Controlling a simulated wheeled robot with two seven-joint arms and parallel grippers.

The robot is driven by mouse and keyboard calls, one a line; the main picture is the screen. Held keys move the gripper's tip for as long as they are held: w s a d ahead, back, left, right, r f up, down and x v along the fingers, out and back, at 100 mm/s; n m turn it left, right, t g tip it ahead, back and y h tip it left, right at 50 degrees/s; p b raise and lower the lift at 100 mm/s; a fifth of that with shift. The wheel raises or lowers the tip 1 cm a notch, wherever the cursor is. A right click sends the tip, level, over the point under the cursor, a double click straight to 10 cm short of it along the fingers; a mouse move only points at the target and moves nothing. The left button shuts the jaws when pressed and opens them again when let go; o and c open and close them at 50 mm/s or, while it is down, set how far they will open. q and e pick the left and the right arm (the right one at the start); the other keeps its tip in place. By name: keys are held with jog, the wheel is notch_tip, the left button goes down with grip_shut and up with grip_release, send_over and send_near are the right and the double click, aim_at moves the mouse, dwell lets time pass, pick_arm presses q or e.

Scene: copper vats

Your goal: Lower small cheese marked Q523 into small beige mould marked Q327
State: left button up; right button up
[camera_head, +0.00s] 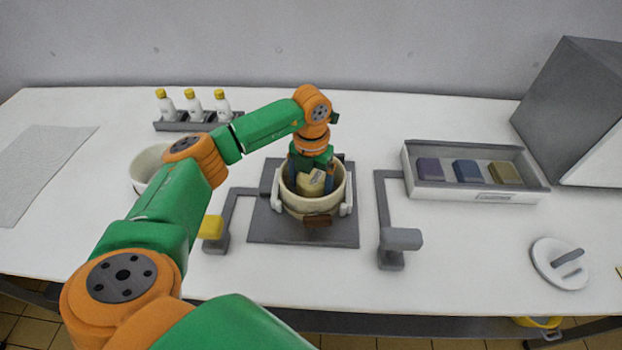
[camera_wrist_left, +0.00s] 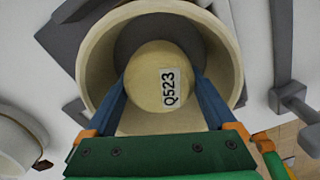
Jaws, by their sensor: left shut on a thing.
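The small cheese (camera_head: 311,184) is a pale yellow block with a white label. In the left wrist view the label on the cheese (camera_wrist_left: 148,88) reads Q523. My left gripper (camera_wrist_left: 158,80) is shut on it, with a blue finger on each side. The beige round mould (camera_head: 300,208) stands on a dark grey plate, and its rim surrounds the cheese in both views. The cheese is inside or just above the mould's opening; I cannot tell its height over the dark floor. A brown tag hangs on the mould's front, its mark unreadable. My right gripper is not in view.
A second pale round vessel (camera_head: 150,165) stands left, partly behind my arm. Two grey posts, one yellow-topped (camera_head: 212,227) and one grey-topped (camera_head: 400,239), flank the dark plate (camera_head: 262,228). A tray (camera_head: 423,192) with coloured blocks, bottles (camera_head: 194,105) and a white lid (camera_head: 545,268) stand further out.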

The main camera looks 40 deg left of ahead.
pick_arm(q)
jog(key=shift+f+b, duration=0.35)
jog(key=shift+f, duration=0.15)
dwell(0.3)
